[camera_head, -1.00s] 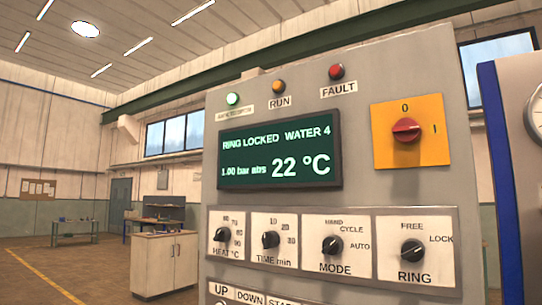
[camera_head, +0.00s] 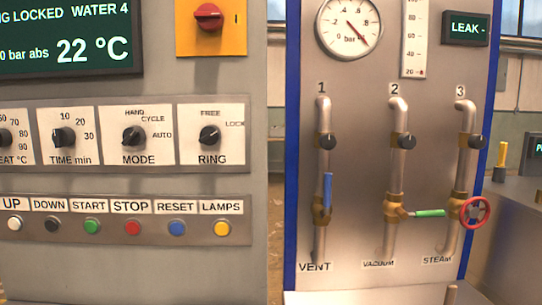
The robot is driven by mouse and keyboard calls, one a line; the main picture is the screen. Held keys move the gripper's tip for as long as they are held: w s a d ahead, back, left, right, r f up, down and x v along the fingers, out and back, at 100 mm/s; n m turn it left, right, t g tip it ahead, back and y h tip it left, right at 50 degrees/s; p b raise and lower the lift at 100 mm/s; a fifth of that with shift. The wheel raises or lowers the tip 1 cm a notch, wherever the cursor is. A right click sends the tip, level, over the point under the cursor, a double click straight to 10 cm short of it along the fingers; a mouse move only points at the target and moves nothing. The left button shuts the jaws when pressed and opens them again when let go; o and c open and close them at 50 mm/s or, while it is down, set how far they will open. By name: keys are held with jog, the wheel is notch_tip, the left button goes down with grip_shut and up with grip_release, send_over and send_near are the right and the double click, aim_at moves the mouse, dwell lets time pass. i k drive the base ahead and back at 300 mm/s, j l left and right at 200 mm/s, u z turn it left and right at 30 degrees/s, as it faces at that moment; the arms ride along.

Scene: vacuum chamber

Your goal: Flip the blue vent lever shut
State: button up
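The blue vent lever (camera_head: 327,192) is on pipe 1, the left pipe of the valve panel (camera_head: 350,250), above the VENT label (camera_head: 315,267). The lever stands upright, in line with its pipe, above a brass valve body (camera_head: 321,212). My gripper is not in view.
Right of the vent lever, a green lever (camera_head: 430,213) lies horizontal on the VACUUM pipe, and a red handwheel (camera_head: 475,211) sits on the STEAM pipe. A pressure gauge (camera_head: 348,25) is above. The control cabinet (camera_head: 130,270) stands left, across a gap.

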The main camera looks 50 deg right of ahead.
aim_at(328, 190)
jog(key=k+z, duration=0.1)
jog(key=z, duration=1.55)
